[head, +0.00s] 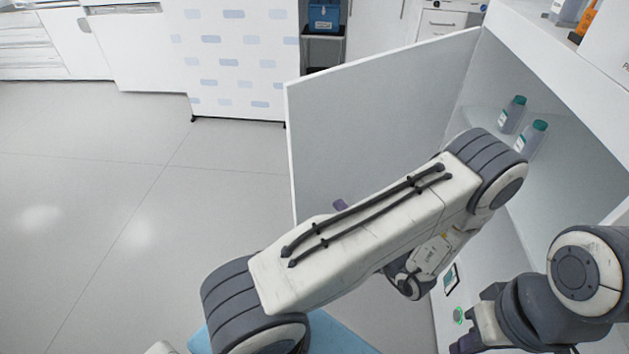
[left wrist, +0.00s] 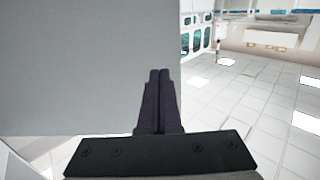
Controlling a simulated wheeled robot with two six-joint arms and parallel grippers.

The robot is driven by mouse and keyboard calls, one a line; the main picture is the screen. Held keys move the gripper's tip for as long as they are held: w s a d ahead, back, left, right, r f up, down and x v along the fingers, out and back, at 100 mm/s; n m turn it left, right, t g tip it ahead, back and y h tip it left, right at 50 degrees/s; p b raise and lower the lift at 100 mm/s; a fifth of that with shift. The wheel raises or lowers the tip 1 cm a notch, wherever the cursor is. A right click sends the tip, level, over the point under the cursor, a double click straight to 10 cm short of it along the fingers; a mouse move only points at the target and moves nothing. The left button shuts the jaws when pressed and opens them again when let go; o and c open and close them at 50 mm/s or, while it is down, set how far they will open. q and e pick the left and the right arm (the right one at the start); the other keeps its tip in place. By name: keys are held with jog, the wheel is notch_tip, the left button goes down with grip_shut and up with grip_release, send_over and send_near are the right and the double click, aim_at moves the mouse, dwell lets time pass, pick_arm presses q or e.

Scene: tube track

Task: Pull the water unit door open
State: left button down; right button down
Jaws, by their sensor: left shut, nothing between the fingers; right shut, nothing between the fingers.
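The water unit door (head: 385,115) is a plain white panel, swung wide open from the cabinet (head: 560,75). The inside of the cabinet shows beyond it. My left arm crosses in front of the door. In the left wrist view the left gripper (left wrist: 158,75) is shut and empty, with the grey door panel (left wrist: 75,65) filling the left side. I cannot tell whether they touch. My right gripper (head: 464,343) is shut and empty at the lower right.
Two bottles with green caps (head: 513,114) stand on a shelf inside the cabinet. A panel with a green-ringed button (head: 458,315) is low on the unit, near my right gripper. A white patterned screen (head: 235,60) stands at the back. The floor (head: 100,190) at left is clear.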

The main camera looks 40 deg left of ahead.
aim_at(308, 174)
pick_arm(q)
jog(key=x, duration=1.2)
jog(key=shift+a, duration=0.1)
